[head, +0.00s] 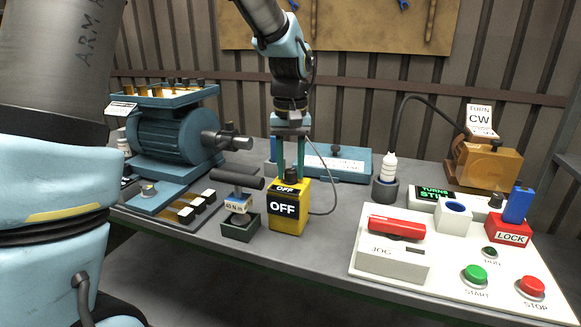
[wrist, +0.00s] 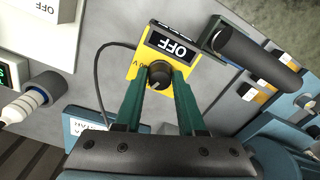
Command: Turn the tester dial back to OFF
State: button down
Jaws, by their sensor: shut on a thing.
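The tester is a yellow box (head: 289,222) standing on the bench, with a black OFF label on its front and another OFF on its top edge. Its dial (wrist: 159,73) is a dark round knob on the top face, seen in the wrist view. My gripper (head: 290,176) comes down from above. Its two green fingers (wrist: 160,85) are shut on the dial, one on each side. The wrist view shows the OFF label (wrist: 172,46) beyond the dial. The dial's pointer and markings are partly hidden by the fingers.
A T-handled torque tool (head: 238,200) stands in a dark holder close left of the tester. A blue motor (head: 165,135) is behind left. A white control panel (head: 400,275) with buttons lies to the right. A cable (head: 333,190) loops beside the tester.

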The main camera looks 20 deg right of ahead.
aim_at(291, 170)
jog(key=n+p, duration=0.1)
jog(key=n, duration=0.3)
jog(key=shift+r, duration=0.1)
jog(key=shift+n+p, duration=0.7)
jog(key=shift+n, duration=1.6)
jog(key=c, duration=0.5)
grip_release()
notch_tip(291, 170, up, 11)
jog(key=b, duration=0.1)
jog(key=shift+f, duration=0.2)
